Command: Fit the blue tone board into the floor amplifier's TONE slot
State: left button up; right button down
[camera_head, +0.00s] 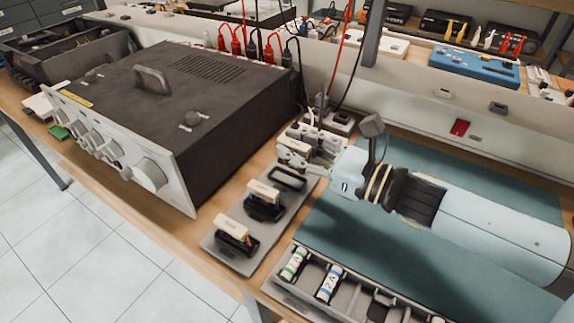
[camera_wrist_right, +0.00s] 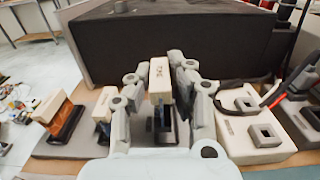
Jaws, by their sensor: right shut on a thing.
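The large dark amplifier (camera_head: 190,95) with a silver knobbed front stands on the bench; its dark side also shows in the wrist view (camera_wrist_right: 190,45). I cannot make out its TONE slot. My right gripper (camera_head: 291,152) is shut on a cream-topped board (camera_wrist_right: 160,75), with one finger on each side. The board is upright, at or just above a black holder (camera_wrist_right: 165,130). Its lettering is too small to read, and its lower part looks bluish but is mostly hidden. Two other cream-topped boards stand in holders, a front one (camera_head: 232,228) and a middle one (camera_head: 263,190). My left gripper is out of view.
The holders sit on a grey plate (camera_head: 225,255). A compartmented tray (camera_head: 350,300) with labelled cylinders lies in front, beside a teal mat (camera_head: 340,240). Red and black leads (camera_head: 252,45) rise behind the amplifier. White blocks with sockets (camera_wrist_right: 250,125) stand right of the gripper.

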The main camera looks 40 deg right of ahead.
aim_at(287, 164)
jog(key=shift+w+f, duration=0.3)
jog(key=shift+w, duration=0.2)
jog(key=shift+w+f, duration=0.25)
jog(key=shift+w, duration=0.2)
jog(key=shift+a+f, duration=0.1)
jog(key=shift+f, duration=1.75)
jog(key=shift+f+b, duration=0.15)
jog(key=shift+b, duration=0.2)
jog(key=c, duration=1.2)
grip_release()
jog(key=shift+c, duration=0.2)
